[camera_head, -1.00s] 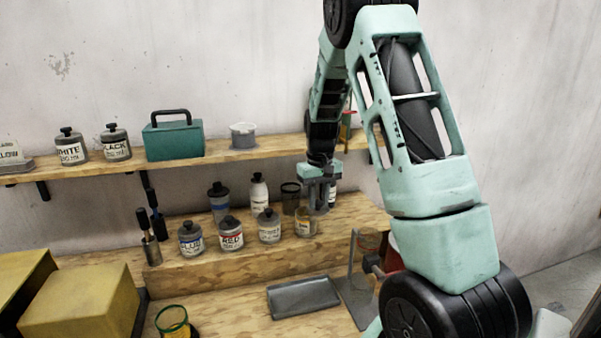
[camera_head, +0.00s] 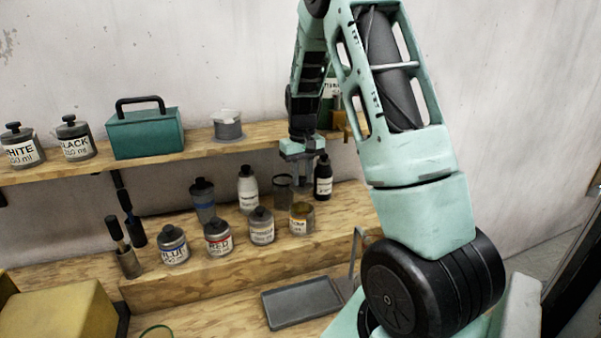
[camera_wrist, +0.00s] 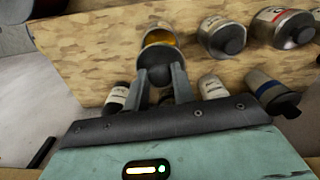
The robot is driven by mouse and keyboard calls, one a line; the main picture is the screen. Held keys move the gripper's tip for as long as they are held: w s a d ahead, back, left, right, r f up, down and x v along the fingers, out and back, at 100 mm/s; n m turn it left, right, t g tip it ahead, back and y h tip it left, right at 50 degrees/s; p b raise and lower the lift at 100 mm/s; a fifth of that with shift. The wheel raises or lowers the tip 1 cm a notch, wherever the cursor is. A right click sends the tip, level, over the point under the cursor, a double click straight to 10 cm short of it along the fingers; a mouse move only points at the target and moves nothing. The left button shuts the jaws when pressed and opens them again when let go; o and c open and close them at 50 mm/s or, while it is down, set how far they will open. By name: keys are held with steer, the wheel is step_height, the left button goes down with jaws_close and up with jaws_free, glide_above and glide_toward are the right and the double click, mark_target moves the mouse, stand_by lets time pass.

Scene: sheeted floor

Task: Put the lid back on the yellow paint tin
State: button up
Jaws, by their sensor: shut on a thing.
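The yellow paint tin (camera_head: 301,219) stands open at the right end of the front row on the raised wooden step, with yellow-orange paint inside. It also shows in the wrist view (camera_wrist: 160,38), beyond my fingertips. My gripper (camera_head: 302,177) is above the tin in the head view, with a gap between them. In the wrist view my gripper (camera_wrist: 163,74) is shut on a dark round lid (camera_wrist: 156,54), held by its knob. The lid overlaps part of the tin's mouth in that view; I cannot tell how high above it is. The lid is hard to make out in the head view.
A dark bottle (camera_head: 323,178) and a dark open cup (camera_head: 282,191) stand close behind the tin. A grey tin (camera_head: 262,227) and the red tin (camera_head: 218,238) stand to its left. A grey tray (camera_head: 302,303) lies on the bench below.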

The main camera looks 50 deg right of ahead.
mark_target(302, 186)
steer(key=shift+f, duration=0.15)
steer(key=shift+f+b, duration=2.25)
steer(key=shift+f, duration=0.8)
steer(key=shift+f, duration=0.1)
steer(key=o, duration=1.5)
steer(key=shift+r+p, duration=2.75)
steer(key=shift+r, duration=0.8)
